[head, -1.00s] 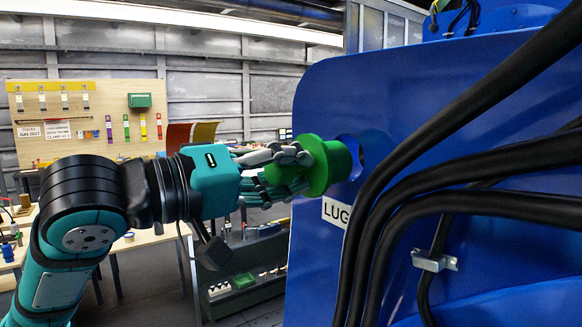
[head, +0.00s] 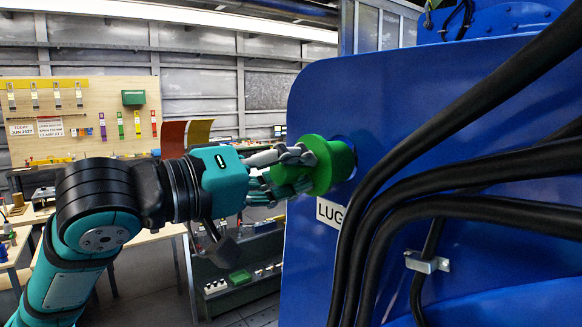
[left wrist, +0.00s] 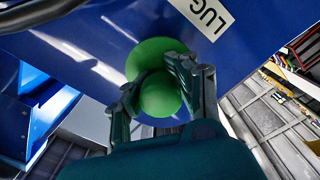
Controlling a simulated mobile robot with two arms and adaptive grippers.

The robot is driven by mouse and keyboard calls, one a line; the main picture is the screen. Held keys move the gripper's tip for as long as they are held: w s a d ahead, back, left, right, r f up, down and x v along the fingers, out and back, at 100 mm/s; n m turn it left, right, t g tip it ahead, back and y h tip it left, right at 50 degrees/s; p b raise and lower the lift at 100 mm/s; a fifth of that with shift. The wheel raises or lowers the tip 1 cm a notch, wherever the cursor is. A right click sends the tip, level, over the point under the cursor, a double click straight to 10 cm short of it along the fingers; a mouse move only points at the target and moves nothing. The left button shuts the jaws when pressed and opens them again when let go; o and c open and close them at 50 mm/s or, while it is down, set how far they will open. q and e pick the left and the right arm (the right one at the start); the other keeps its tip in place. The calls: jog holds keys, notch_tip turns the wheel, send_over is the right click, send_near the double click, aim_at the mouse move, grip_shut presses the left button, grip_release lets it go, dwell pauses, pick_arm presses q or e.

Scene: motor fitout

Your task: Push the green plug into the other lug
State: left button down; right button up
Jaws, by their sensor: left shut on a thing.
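The green plug (head: 330,166) is in my left gripper (head: 292,168), which is shut on it. In the head view the plug's far end is at the round lug hole (head: 352,150) in the blue panel, above the LUG label (head: 330,212). The wide green flange hides most of the hole, so how deep the plug sits cannot be told. In the left wrist view the plug (left wrist: 160,95) shows between the fingers (left wrist: 155,90), with its flange close against the blue face beside the LUG label (left wrist: 203,14). My right gripper is not in view.
Thick black cables (head: 400,170) run across the blue panel (head: 420,90) just right of the hole. A metal cable clamp (head: 427,262) sits lower down. A workbench with a pegboard (head: 80,120) stands at the back left, and a dark shelf unit (head: 240,270) stands below my arm.

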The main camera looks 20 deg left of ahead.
aim_at(322, 165)
pick_arm(q)
jog(key=shift+p+x, duration=0.85)
jog(key=shift+x, duration=1.4)
jog(key=c, duration=0.9)
grip_release()
jog(key=shift+c, duration=0.2)
jog(key=v, duration=1.2)
